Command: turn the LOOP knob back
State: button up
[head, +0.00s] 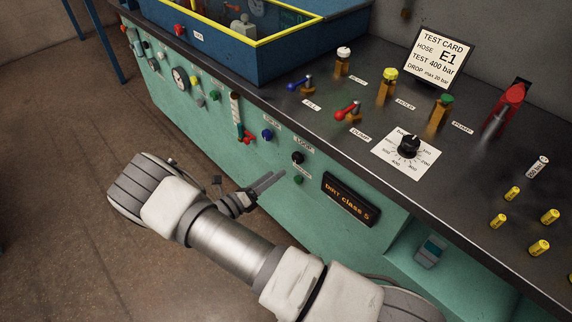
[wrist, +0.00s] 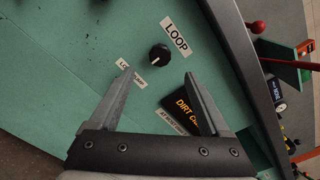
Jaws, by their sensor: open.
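The LOOP knob (head: 298,157) is a small round black knob on the green front panel, under its white LOOP label (head: 304,144). In the wrist view the knob (wrist: 160,54) has a short white pointer mark and sits just beyond and between the fingertips, beside the LOOP label (wrist: 176,36). My gripper (head: 279,177) is open and empty, in front of the panel, a little below and left of the knob. In the wrist view my gripper (wrist: 158,73) has its two fingers apart, not touching the knob.
A green button or lamp (head: 297,180) is below the knob. A dark display (head: 350,199) reading DIRT class 5 is to its right. A blue knob (head: 267,134) is to its left. The dark worktop's edge (head: 390,188) overhangs above. The floor at left is clear.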

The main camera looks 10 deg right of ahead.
jog(key=v, duration=0.8)
